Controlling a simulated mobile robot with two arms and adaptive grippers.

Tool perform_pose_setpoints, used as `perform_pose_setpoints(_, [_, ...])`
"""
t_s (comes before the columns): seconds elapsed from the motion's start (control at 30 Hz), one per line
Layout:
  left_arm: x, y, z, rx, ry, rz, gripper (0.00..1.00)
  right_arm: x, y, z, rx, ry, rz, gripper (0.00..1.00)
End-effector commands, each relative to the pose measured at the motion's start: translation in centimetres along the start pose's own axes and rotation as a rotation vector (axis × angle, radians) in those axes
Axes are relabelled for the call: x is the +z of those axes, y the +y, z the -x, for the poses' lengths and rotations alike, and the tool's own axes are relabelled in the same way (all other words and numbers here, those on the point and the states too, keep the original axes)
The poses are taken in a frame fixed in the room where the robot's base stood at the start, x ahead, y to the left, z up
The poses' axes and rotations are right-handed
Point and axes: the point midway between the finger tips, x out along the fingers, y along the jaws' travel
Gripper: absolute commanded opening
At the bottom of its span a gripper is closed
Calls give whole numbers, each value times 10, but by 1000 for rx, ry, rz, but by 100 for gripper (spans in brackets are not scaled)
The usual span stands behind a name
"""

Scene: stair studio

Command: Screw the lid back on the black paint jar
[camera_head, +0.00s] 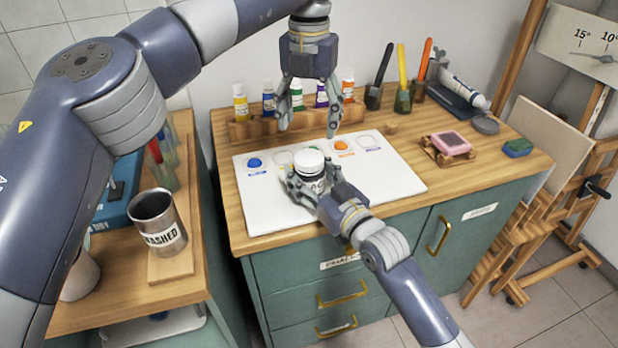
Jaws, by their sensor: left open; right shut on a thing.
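The paint jar (317,188) stands on or just above the white palette sheet; only a little of its dark, labelled side shows. A white lid (310,160) sits on top of it; I cannot tell how tightly. My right gripper (301,185) is shut on the jar, its fingers around the jar's side and hiding most of it. My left gripper (308,127) is open and empty, pointing down above and slightly behind the lid, apart from it.
The white sheet (393,184) has blue and orange paint spots. Behind it, a wooden rack (245,128) holds several paint bottles. Brushes in jars (403,100) stand at the back right. A metal cup (156,215) stands on the left cabinet.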

Motion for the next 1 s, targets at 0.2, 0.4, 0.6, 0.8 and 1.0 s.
perform_pose_setpoints(0.2, [0,0,0,0,1,379,66,0,0,0,0,-1,1,0])
perform_pose_setpoints(0.4, [0,0,0,0,0,729,66,0,0,0,0,-1,1,0])
perform_pose_setpoints(0.6, [0,0,0,-1,0,1079,66,1,0,0,0,-1,1,0])
perform_pose_setpoints(0.8, [0,0,0,-1,0,1429,66,1,0,0,1,-1,1,0])
perform_pose_setpoints(1.0, [0,0,0,0,0,1775,66,1,0,0,1,-1,1,0])
